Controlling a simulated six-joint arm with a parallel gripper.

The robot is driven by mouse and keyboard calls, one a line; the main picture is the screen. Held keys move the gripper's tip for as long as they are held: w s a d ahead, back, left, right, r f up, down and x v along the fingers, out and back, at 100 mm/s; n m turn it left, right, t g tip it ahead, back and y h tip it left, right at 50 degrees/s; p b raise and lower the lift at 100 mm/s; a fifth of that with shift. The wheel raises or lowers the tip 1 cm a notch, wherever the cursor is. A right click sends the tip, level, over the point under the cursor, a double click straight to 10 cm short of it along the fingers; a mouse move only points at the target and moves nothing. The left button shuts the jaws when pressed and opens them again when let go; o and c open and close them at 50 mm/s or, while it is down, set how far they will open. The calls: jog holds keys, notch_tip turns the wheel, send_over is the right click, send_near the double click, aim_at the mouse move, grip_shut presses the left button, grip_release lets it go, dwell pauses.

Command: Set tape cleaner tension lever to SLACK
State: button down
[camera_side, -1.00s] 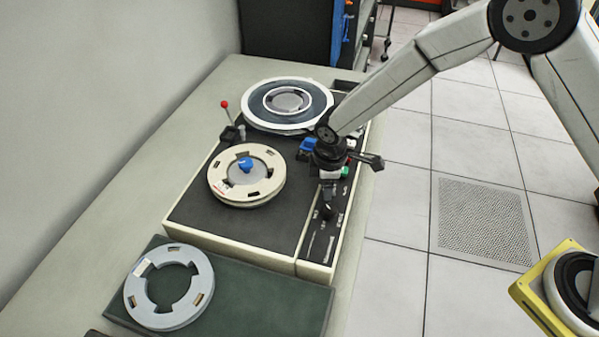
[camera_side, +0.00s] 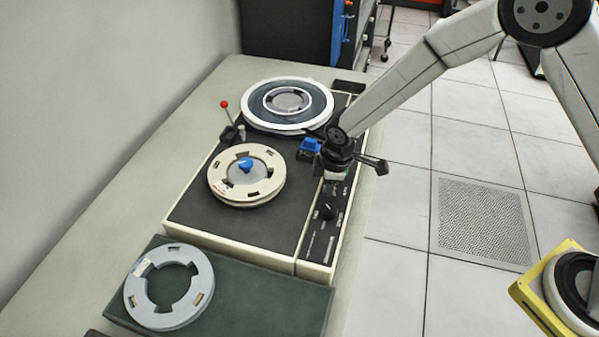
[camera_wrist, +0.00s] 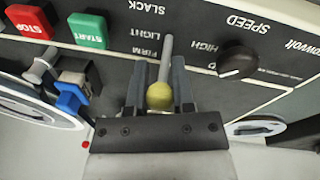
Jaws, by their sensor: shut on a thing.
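The tension lever is a grey stem (camera_wrist: 168,50) with a yellow ball knob (camera_wrist: 159,96), seen in the wrist view. My gripper (camera_wrist: 161,78) is shut on it, one dark finger on each side of the stem and knob. The stem appears beside the upside-down LIGHT label (camera_wrist: 147,33), with SLACK (camera_wrist: 147,7) and a third label, FIRM or FORM, on either side of it. The exact lever setting is hard to tell. In the side view my gripper (camera_side: 336,172) is over the front control strip of the tape cleaner (camera_side: 270,220) and hides the lever.
Red STOP (camera_wrist: 30,24) and green START (camera_wrist: 88,30) buttons and a blue part (camera_wrist: 70,97) lie left of the lever. The black SPEED knob (camera_wrist: 238,62) lies right. A cream reel (camera_side: 221,184) and a larger reel (camera_side: 323,104) sit on the deck.

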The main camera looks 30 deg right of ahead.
jog(key=shift+s+d+r+t+y, duration=0.1)
jog(key=shift+s+d+t+y, duration=0.1)
jog(key=shift+t+y, duration=0.4)
jog(key=shift+c, duration=2.3)
grip_release()
jog(key=shift+r, duration=0.2)
jog(key=a+v, duration=0.1)
jog(key=v, duration=0.6)
jog(key=shift+d+r, duration=0.2)
jog(key=shift+d, duration=0.35)
jog(key=shift+s, duration=0.1)
